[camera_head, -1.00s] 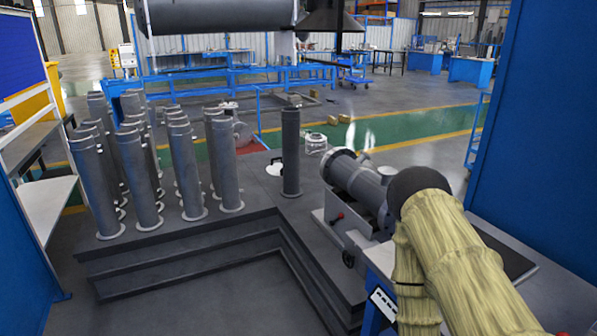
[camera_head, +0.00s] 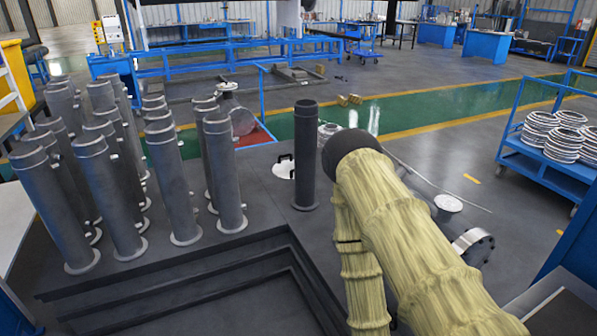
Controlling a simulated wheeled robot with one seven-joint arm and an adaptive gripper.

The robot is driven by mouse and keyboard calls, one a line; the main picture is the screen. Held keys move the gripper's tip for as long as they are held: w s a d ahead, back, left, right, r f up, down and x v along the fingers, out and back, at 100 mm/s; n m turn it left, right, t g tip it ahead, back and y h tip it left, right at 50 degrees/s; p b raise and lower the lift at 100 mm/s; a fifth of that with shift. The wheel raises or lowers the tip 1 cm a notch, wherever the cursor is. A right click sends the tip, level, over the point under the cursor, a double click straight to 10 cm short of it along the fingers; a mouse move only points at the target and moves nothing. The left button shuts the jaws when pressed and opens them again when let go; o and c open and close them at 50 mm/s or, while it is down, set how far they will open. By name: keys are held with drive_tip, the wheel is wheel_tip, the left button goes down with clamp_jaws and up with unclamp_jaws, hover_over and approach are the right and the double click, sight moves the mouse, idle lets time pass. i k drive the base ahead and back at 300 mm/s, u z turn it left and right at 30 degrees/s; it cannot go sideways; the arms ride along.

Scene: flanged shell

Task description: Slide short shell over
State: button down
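A lone dark upright tube (camera_head: 306,155) stands on the grey platform, left of my arm. Several grey flanged shells (camera_head: 175,180) stand upright in rows on the platform at the left. I cannot tell which one is the short shell. A metal flanged end (camera_head: 474,246) shows to the right of my arm, with a round pale disc (camera_head: 448,203) just above it. The rest of that part is hidden behind my arm. My cloth-covered arm reaches up from the lower right and ends in a dark round joint near the lone tube. My gripper is not visible.
The stepped platform (camera_head: 200,277) has edges in front. A blue cart (camera_head: 545,165) with several coiled rings stands at the right. Open floor lies behind.

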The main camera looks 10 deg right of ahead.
sight(306, 113)
drive_tip(key=z, duration=0.1)
drive_tip(key=i, duration=2.75)
drive_tip(key=z, duration=0.2)
